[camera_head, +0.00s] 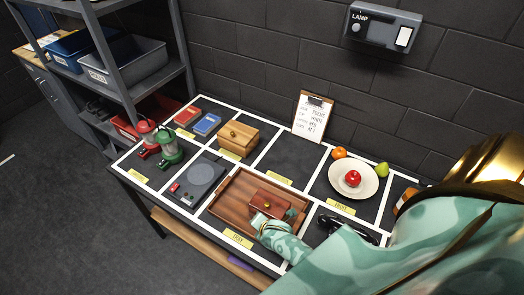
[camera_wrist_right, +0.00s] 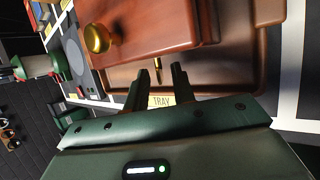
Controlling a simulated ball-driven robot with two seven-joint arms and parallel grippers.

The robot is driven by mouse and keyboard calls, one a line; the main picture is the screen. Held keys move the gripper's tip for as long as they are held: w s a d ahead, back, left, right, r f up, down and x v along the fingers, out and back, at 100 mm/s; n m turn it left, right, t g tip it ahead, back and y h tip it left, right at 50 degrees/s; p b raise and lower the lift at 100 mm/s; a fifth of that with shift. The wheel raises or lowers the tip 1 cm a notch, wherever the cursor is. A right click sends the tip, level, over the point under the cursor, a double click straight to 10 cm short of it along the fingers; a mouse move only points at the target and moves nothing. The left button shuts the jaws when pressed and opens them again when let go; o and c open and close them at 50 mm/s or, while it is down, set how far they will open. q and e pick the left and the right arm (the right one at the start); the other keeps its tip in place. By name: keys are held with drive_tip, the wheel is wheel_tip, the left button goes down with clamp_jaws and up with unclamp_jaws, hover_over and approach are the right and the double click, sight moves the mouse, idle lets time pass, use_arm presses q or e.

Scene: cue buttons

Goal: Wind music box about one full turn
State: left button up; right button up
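A red-brown wooden box (camera_head: 270,203), apparently the music box, sits in the brown wooden tray (camera_head: 222,212). In the right wrist view the box (camera_wrist_right: 160,22) fills the top, with a round brass knob (camera_wrist_right: 97,38) on it. My right gripper (camera_wrist_right: 161,72) is open, its two dark fingers apart and pointing at the box. A thin brass piece (camera_wrist_right: 157,68), perhaps the winding key, shows between the fingertips; I cannot tell whether they touch it. In the head view my right gripper (camera_head: 259,220) is at the box's near side, partly hidden by its arm. My left gripper is not in view.
A lighter wooden box (camera_head: 238,138), a grey turntable-like device (camera_head: 200,177), red and green lanterns (camera_head: 168,146), and a white plate (camera_head: 353,181) with a red fruit stand in taped sections around the tray. A clipboard (camera_head: 312,116) leans at the wall below a lamp switch (camera_head: 383,27).

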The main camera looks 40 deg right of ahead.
drive_tip(key=shift+w+d+f, duration=0.1)
drive_tip(key=shift+w+f, duration=0.15)
drive_tip(key=shift+f, duration=0.05)
clamp_jaws()
drive_tip(key=shift+s+d+f+t+y+b, duration=0.15)
drive_tip(key=shift+f+t+y+b, duration=0.15)
drive_tip(key=shift+t+b, duration=0.65)
drive_tip(key=t+b, duration=0.1)
drive_tip(key=b, duration=0.2)
drive_tip(key=m+t+y+b, duration=0.1)
drive_tip(key=t+b, duration=0.1)
drive_tip(key=b, duration=0.2)
drive_tip(key=shift+s+f, duration=0.2)
drive_tip(key=shift+f, duration=0.15)
drive_tip(key=shift+r+m+t+b, duration=0.2)
drive_tip(key=shift+m+t+b, duration=0.2)
drive_tip(key=shift+t+b, duration=0.55)
unclamp_jaws()
